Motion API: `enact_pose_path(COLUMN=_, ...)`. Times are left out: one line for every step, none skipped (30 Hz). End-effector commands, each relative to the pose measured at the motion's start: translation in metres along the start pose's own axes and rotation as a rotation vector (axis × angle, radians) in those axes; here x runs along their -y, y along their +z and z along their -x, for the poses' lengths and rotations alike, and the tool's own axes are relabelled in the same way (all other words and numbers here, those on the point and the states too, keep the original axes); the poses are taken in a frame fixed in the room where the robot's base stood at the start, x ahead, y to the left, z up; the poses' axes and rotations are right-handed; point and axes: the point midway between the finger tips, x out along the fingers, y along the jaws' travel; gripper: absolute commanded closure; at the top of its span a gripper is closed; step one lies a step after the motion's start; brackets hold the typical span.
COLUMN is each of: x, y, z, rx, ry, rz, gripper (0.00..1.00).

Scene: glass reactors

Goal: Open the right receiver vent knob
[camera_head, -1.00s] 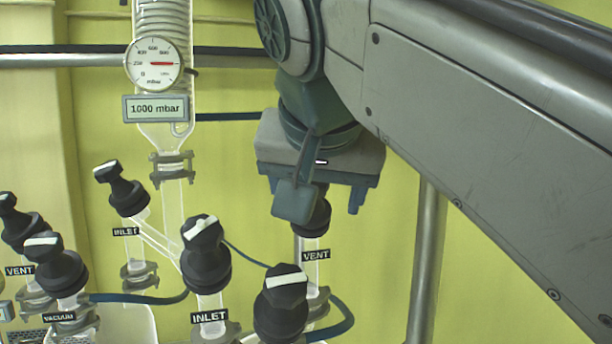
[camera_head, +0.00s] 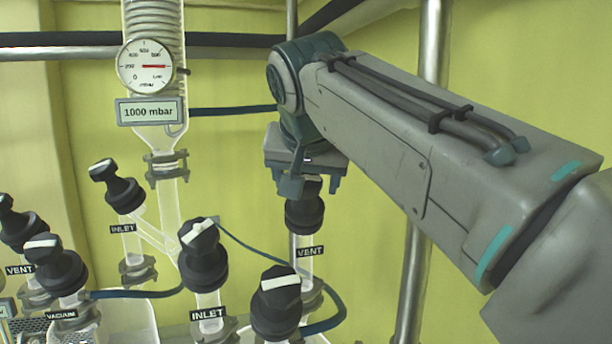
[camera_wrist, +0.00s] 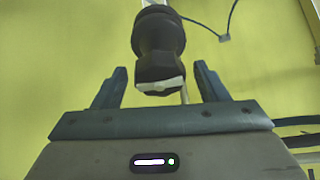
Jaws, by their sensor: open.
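The right receiver vent knob (camera_head: 304,212) is a black knob above a glass stem with a VENT label (camera_head: 311,252). In the head view my gripper (camera_head: 306,184) is at the top of this knob and hides its upper end. In the wrist view the vent knob (camera_wrist: 159,50) hangs between the two open fingers of my gripper (camera_wrist: 160,88), its white-marked end (camera_wrist: 160,86) toward the palm. Gaps show on both sides of the knob, and the jaws are not closed on it.
A black knob with a white bar (camera_head: 276,302) stands in front, left of the vent. An INLET knob (camera_head: 203,255) is farther left. A pressure gauge (camera_head: 146,66) and a 1000 mbar display (camera_head: 150,111) are on the column. A vertical metal pole (camera_head: 420,200) stands at right.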

Motion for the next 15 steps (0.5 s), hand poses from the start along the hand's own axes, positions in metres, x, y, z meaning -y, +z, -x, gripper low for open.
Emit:
enact_pose_path(x=0.0000, y=0.0002, z=-0.0001, rx=0.000, ry=0.000, rz=0.000, gripper=0.33)
enact_pose_path(x=-0.0001, y=0.0002, z=-0.0001, rx=0.000, ry=0.000, rz=0.000, gripper=0.33)
enact_pose_path(x=-0.0001, y=0.0002, z=-0.0001, rx=0.000, ry=0.000, rz=0.000, gripper=0.33)
enact_pose_path(x=-0.0001, y=0.0002, z=-0.0001, rx=0.000, ry=0.000, rz=0.000, gripper=0.33)
enact_pose_path(x=-0.0001, y=0.0002, z=0.0000, rx=0.000, ry=0.000, rz=0.000, gripper=0.39)
enact_pose_path(x=-0.0001, y=0.0002, z=0.0000, rx=0.000, ry=0.000, rz=0.000, gripper=0.50)
enact_pose_path(x=-0.0002, y=0.0002, z=0.0000, rx=0.000, ry=0.000, rz=0.000, gripper=0.58)
enact_pose_path(x=-0.0002, y=0.0002, z=0.0001, rx=0.000, ry=0.000, rz=0.000, gripper=0.67)
enact_pose_path(x=-0.0001, y=0.0003, z=0.0001, rx=0.000, ry=0.000, rz=0.000, gripper=0.78)
enact_pose_path(x=-0.0001, y=0.0003, z=0.0001, rx=0.000, ry=0.000, rz=0.000, gripper=0.78)
enact_pose_path(x=-0.0001, y=0.0002, z=0.0002, rx=0.000, ry=0.000, rz=0.000, gripper=0.78)
enact_pose_path(x=-0.0001, y=0.0003, z=0.0002, rx=0.000, ry=0.000, rz=0.000, gripper=0.78)
enact_pose_path(x=-0.0001, y=0.0002, z=0.0003, rx=0.000, ry=0.000, rz=0.000, gripper=0.78)
enact_pose_path(x=-0.0001, y=0.0002, z=0.0003, rx=0.000, ry=-0.001, rz=0.001, gripper=0.78)
enact_pose_path(x=-0.0001, y=0.0002, z=0.0004, rx=0.000, ry=-0.001, rz=0.003, gripper=0.78)
